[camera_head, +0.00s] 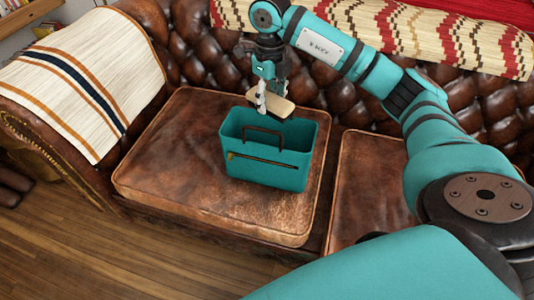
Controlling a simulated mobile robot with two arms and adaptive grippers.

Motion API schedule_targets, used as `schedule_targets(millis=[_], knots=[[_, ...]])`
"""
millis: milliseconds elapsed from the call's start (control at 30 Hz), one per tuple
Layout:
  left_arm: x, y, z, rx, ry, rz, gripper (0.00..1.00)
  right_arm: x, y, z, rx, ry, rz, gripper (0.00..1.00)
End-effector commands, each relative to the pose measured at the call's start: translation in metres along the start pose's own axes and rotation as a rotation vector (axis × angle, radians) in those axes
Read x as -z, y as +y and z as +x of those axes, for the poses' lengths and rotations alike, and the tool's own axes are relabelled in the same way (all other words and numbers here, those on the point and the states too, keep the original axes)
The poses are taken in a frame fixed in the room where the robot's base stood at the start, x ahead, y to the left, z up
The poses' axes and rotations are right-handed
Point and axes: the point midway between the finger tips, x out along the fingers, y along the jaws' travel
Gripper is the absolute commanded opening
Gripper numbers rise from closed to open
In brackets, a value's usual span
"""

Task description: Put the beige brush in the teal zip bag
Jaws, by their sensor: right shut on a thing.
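The teal zip bag (268,170) stands upright on the left seat cushion of a brown leather sofa. Its top is open, with a dark handle and a zip across its front. My right gripper (267,103) is above the bag's back rim, pointing down. It is shut on the beige brush (280,106), a flat pale piece held roughly level over the opening. The brush's underside looks dark; the fingers hide part of it. I cannot tell whether the brush touches the bag's rim. My left gripper is not in view.
The sofa's left cushion (165,165) is clear around the bag. A striped cream blanket (75,85) covers the left armrest. A patterned red and cream throw (430,40) lies along the backrest. The wooden floor (110,255) is open in front.

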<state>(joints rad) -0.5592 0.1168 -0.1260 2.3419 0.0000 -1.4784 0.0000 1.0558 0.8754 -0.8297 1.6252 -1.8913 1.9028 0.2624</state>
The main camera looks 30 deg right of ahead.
Motion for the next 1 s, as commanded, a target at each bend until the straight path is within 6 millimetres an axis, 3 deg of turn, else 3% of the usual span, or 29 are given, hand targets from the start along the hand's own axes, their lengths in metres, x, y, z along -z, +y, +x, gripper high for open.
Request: schedule_targets(millis=[33,200,500,600,1000], knots=[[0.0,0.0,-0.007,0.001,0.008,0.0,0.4,0.001,0.0,0.018,-0.002,0.005,0.0,0.14],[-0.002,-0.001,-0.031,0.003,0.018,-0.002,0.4,0.001,0.001,0.065,-0.002,0.004,-0.001,0.14],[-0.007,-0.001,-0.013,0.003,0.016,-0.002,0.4,0.001,0.001,0.144,-0.002,0.002,-0.001,0.14],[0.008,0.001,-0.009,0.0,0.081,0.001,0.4,0.0,0.001,0.165,-0.002,0.001,-0.001,0.14],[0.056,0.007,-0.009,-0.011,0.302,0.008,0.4,0.0,0.001,0.206,-0.002,0.001,-0.001,0.14]])
